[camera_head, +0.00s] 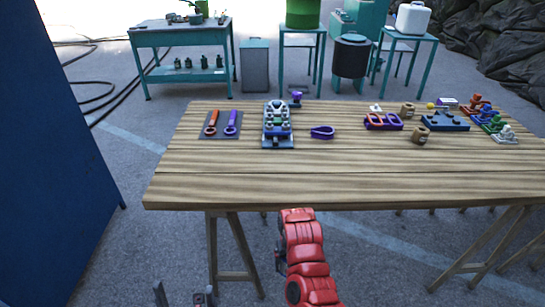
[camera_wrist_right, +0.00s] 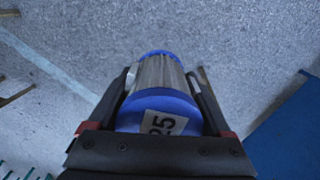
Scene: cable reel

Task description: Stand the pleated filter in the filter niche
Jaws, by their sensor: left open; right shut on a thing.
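The pleated filter (camera_wrist_right: 160,72) shows in the right wrist view, with blue end caps, a grey pleated body and a white label reading 25 on the near cap. My right gripper (camera_wrist_right: 168,85) is shut on it, a dark finger along each side, with the floor behind it. The filter does not show in the head view. My left gripper (camera_head: 183,297) is at the bottom edge of the head view, its two dark fingers apart and nothing seen between them. I cannot make out the filter niche in either view.
A large blue panel (camera_head: 55,150) stands at the left. A wooden trestle table (camera_head: 240,190) in front carries tools, purple and orange parts, brown jars and blue fixtures. Teal tables (camera_head: 180,40) stand behind it. Bare floor (camera_head: 150,240) lies between panel and table. A red arm link of mine crosses the bottom.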

